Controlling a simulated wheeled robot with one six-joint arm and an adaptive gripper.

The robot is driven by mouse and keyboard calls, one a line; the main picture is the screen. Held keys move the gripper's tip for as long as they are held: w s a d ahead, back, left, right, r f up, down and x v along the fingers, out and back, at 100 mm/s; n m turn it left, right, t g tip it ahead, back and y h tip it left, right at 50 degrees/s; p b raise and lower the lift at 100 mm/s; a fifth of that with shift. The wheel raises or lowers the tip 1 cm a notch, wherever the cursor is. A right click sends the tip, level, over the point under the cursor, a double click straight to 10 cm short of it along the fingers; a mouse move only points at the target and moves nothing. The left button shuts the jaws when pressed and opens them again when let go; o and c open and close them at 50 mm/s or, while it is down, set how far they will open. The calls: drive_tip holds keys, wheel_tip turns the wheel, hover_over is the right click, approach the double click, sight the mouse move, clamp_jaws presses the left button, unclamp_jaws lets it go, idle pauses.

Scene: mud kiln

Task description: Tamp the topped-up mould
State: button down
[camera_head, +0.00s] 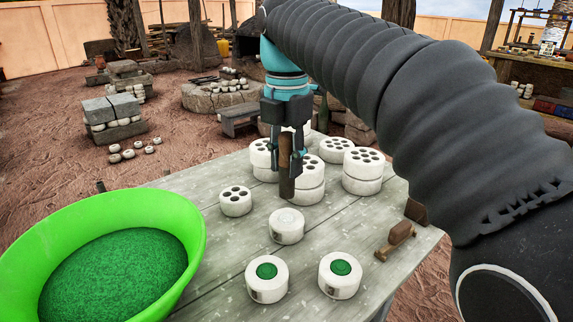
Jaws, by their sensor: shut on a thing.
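My gripper (286,168) is shut on an upright brown wooden tamper (287,186), held above the table. Its lower end shows over the table, left of a stack of white discs. Two white round moulds with green fill in their tops stand at the front: the left mould (267,284) and the right mould (340,280). A third white mould (286,230) stands behind them with a pale top and no green showing. The tamper is above and behind this third mould, apart from it. Which mould is the topped-up one I cannot tell.
A large green basin (190,215) of green granules stands at the left. A white disc with holes (236,204) and several stacked ones (362,176) stand farther back on the grey plank table (215,265). A small wooden block tool (396,240) lies near the right edge.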

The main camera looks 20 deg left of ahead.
drive_tip(key=shift+r, duration=1.2)
